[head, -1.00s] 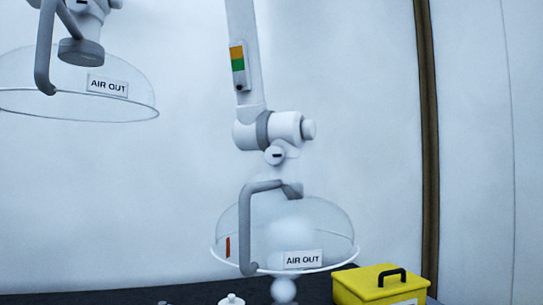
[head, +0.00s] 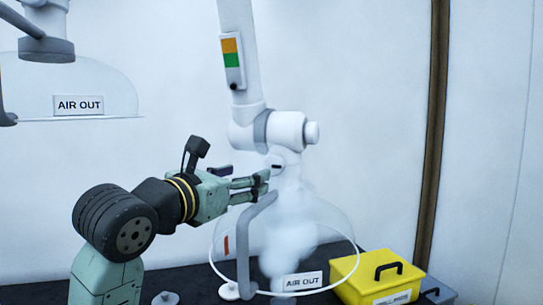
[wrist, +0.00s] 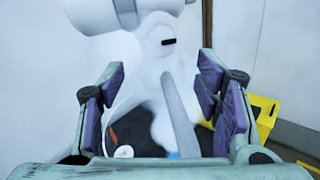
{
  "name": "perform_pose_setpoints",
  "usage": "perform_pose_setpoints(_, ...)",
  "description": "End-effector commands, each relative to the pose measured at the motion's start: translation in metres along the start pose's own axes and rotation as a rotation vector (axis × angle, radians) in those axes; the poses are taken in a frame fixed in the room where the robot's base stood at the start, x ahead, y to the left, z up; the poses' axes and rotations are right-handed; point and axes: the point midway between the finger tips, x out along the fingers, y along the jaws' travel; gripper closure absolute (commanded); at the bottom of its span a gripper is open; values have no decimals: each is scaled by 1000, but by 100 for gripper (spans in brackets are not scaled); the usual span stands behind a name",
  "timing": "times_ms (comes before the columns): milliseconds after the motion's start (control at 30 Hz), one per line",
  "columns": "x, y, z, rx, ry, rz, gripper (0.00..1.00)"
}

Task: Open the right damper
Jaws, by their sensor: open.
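The right extraction arm ends in a clear hood (head: 335,228) labelled AIR OUT, with a grey bent handle (head: 243,240) on its front. Above the hood, a white joint (head: 290,128) carries a small round knob with a black mark, best seen in the wrist view as the knob (wrist: 168,43). Its black mark looks horizontal there. My gripper (head: 262,182) is open, left of the joint's lower part and near the handle's top. In the wrist view the knob lies beyond the open fingers, and the handle (wrist: 177,110) runs between them. No contact is visible.
An orange and green panel (head: 231,60) is on the arm's tube. White vapour (head: 285,240) hangs inside the hood. A second hood (head: 100,85) is at upper left. A yellow box (head: 360,275) with a black handle stands at right on the dark bench.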

Motion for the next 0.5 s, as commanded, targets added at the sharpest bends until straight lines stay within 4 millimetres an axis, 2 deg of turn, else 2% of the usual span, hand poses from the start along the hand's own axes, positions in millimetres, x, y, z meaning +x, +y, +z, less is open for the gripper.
perform_pose_setpoints(167, 24, -1, 2, -3, 3, -3, 42)
perform_pose_setpoints(500, 86, -1, 2, -3, 1, -4, 42)
